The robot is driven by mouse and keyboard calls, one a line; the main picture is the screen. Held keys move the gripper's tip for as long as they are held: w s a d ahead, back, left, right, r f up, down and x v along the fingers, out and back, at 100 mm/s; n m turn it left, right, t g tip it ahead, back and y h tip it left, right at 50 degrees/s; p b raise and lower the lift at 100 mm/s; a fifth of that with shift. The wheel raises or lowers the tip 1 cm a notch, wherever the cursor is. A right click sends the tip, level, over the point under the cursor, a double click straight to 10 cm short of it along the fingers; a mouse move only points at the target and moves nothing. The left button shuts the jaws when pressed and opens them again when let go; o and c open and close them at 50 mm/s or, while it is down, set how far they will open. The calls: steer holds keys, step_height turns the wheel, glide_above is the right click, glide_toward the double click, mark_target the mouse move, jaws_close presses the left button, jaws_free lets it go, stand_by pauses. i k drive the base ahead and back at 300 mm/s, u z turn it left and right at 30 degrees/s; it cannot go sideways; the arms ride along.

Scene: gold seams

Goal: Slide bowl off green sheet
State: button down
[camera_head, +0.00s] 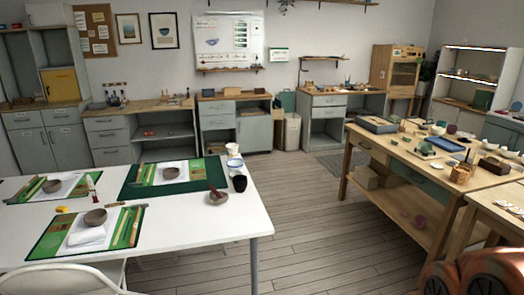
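A white table holds three green sheets with white paper areas. A small brown-grey bowl (95,217) sits on the front sheet (75,245), behind a folded white cloth (87,236). Another bowl (52,186) sits on the left sheet (27,190). A third bowl (171,173) sits on the back sheet (205,180), which has a wide dark green border. Which bowl the task means, I cannot tell. My gripper is not in view.
A bowl with a stick in it (217,197), a black cup (239,183) and pale cups (234,162) stand by the white table's (190,233) right edge. A white chair (62,279) is in front. Open floor (315,235) separates it from a crowded wooden workbench (405,150).

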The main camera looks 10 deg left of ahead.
mark_target(170, 171)
steer(key=i, duration=6.85)
steer(key=u, duration=5.05)
steer(key=i, duration=1.35)
